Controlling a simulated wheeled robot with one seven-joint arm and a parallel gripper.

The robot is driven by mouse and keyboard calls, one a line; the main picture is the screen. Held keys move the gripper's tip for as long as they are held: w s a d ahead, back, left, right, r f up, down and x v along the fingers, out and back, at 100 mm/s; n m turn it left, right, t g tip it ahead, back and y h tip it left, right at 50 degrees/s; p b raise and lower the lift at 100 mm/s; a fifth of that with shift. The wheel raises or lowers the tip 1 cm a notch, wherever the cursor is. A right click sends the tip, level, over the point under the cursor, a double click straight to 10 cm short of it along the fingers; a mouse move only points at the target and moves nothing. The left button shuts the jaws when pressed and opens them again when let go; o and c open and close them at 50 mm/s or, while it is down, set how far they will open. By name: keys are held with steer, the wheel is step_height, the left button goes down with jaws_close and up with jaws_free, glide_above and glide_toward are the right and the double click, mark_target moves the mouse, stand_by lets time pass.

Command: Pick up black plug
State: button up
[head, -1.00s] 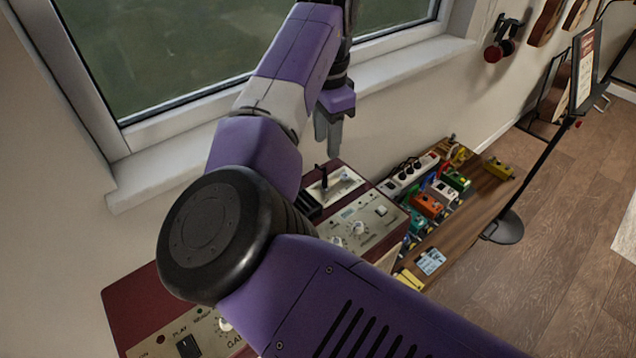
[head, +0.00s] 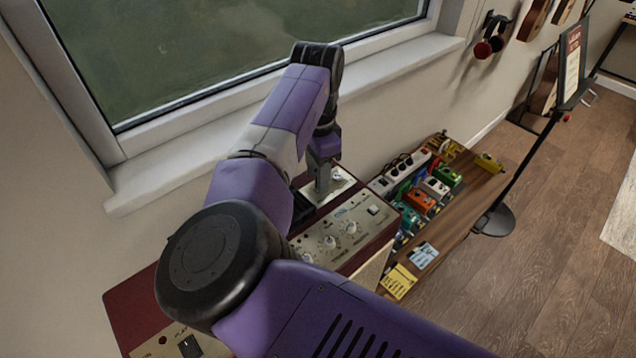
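My gripper (head: 322,186) points down over the pale metal plate (head: 343,184) on top of the dark red amplifier (head: 378,232). Its fingers reach down to the plate, where a thin upright black plug showed earlier. That plug is now hidden behind or between the fingers. I cannot tell whether the fingers are closed on it. My arm also covers much of the amplifier's left part.
A white power strip (head: 381,184) with dark plugs lies right of the amplifier. Several coloured pedals, among them an orange one (head: 419,200), stand on a wooden board (head: 462,222). The window sill (head: 397,74) is behind. A black stand (head: 493,222) is on the floor.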

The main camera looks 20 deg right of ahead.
jaws_close()
